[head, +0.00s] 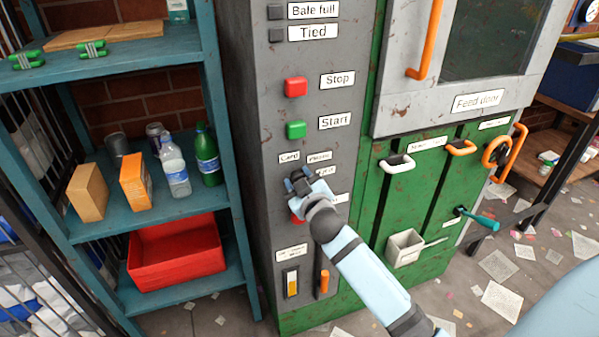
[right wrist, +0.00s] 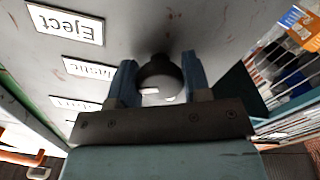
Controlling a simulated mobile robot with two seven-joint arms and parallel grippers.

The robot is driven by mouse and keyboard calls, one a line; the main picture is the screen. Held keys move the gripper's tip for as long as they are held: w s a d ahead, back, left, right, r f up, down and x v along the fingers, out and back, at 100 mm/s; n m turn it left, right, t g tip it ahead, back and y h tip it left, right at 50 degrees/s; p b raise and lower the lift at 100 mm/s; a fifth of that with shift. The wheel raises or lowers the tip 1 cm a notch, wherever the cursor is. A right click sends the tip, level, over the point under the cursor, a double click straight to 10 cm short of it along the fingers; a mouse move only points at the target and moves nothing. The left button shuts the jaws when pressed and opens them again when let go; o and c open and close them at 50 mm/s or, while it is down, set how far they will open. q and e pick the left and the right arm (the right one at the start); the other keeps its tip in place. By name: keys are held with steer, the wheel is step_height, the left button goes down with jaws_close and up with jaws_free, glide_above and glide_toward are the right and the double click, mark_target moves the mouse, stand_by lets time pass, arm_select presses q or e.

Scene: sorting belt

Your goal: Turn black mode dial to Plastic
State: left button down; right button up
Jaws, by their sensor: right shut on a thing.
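The black mode dial (right wrist: 160,70) is on the grey control panel (head: 265,110), and in the right wrist view it sits between the two blue fingers of my right gripper (right wrist: 161,82). My right gripper (head: 299,183) is shut on it. In the head view the gripper hides the dial. The labels Card (head: 289,157) and Plastic (head: 319,157) are just above the gripper. Where the dial's pointer stands, I cannot tell. My left gripper is not in view.
The red Stop button (head: 296,87) and green Start button (head: 296,130) are above the gripper. A red button (head: 296,218) is partly hidden below it. An orange lever (head: 324,281) is lower down. A teal shelf (head: 130,215) stands left, and the green door (head: 430,190) right.

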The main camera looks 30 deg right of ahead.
steer(key=shift+n+p, duration=0.6)
steer(key=shift+n, duration=0.3)
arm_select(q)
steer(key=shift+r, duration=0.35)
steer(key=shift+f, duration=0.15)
arm_select(e)
steer(key=shift+n, duration=0.3)
steer(key=o, duration=0.7)
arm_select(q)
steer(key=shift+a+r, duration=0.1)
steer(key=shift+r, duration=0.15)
arm_select(e)
steer(key=shift+o, duration=1)
